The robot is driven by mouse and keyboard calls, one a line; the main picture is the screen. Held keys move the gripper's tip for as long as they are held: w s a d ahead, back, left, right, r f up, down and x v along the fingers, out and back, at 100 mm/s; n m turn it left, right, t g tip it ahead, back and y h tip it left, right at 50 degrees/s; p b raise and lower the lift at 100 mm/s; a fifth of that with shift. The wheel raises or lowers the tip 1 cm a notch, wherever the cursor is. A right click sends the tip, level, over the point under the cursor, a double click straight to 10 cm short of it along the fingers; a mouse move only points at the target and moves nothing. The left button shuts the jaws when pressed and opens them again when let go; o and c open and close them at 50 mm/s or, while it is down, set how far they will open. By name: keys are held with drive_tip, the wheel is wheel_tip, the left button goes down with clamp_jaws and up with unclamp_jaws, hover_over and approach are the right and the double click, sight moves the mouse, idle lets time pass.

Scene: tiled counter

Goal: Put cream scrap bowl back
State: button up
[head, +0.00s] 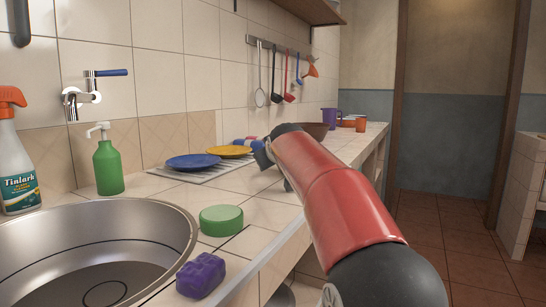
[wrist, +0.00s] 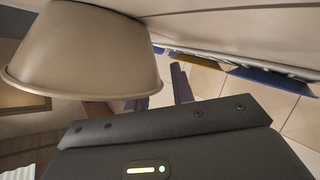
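A cream-tan bowl (wrist: 85,50) fills the upper left of the wrist view, very close, with its rim towards my gripper (wrist: 160,98). Two dark fingers show past the gripper body with a gap between them. The left finger is partly covered by the bowl's rim; the right one is clear of it. I cannot tell whether the rim lies between them. In the head view, my gripper (head: 264,158) is low over the counter beyond the plates, mostly hidden by my red arm. A brownish bowl (head: 318,130) shows behind the arm; I cannot tell if it is the same one.
A blue plate (head: 192,162) and a yellow plate (head: 228,151) lie on a rack left of my gripper. A purple mug (head: 330,117) and orange cups (head: 355,122) stand farther back. A green round container (head: 221,220), a purple block (head: 201,275) and the sink (head: 90,250) are nearer.

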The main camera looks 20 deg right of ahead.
drive_tip(key=shift+s+f+b, duration=0.15)
drive_tip(key=shift+b, duration=0.2)
drive_tip(key=b+v, duration=0.1)
drive_tip(key=v, duration=0.6)
drive_tip(key=shift+s+a, duration=0.1)
drive_tip(key=shift+s, duration=0.15)
